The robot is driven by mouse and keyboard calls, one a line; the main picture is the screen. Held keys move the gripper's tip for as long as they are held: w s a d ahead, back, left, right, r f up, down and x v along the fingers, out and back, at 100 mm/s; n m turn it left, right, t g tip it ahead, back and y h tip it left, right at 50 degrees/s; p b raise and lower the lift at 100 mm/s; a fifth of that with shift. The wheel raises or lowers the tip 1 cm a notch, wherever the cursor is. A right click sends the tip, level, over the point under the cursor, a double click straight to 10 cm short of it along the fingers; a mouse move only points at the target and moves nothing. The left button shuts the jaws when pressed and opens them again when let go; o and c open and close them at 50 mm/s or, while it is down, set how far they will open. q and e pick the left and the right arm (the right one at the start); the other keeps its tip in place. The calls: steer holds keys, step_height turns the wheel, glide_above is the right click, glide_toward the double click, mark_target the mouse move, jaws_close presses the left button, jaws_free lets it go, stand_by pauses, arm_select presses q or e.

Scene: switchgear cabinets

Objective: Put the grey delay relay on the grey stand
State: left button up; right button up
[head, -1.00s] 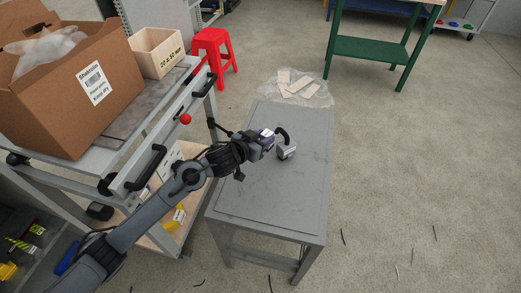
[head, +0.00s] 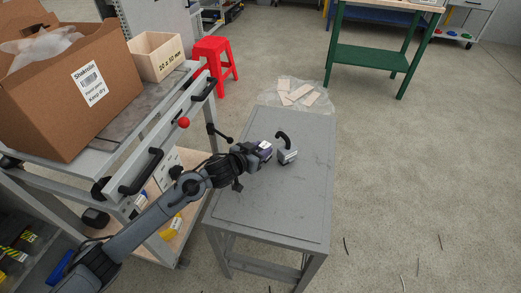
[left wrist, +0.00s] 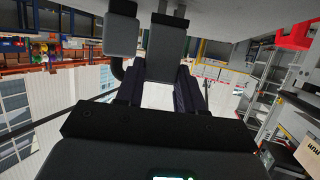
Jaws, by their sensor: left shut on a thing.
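The grey delay relay (head: 289,158) is a small grey block with a pale label, over the middle of the grey stand (head: 260,200). Whether the relay's underside touches the stand is unclear. My right gripper is not in view.
A trolley on the left carries a cardboard box (head: 75,90) and a wooden bin (head: 155,53). Its black handles and red knob (head: 184,123) are near my left arm. A red stool (head: 214,62) and a green table (head: 372,57) stand behind. The rest of the stand top is clear.

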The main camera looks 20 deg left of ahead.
arm_select(q)
steer(key=shift+f, duration=0.15)
steer(key=o, duration=1.1)
steer(key=shift+s+r, duration=0.1)
steer(key=shift+r, duration=0.15)
steer(key=shift+p+v, duration=2.7)
steer(key=shift+v, duration=3.2)
steer(key=shift+s, duration=0.1)
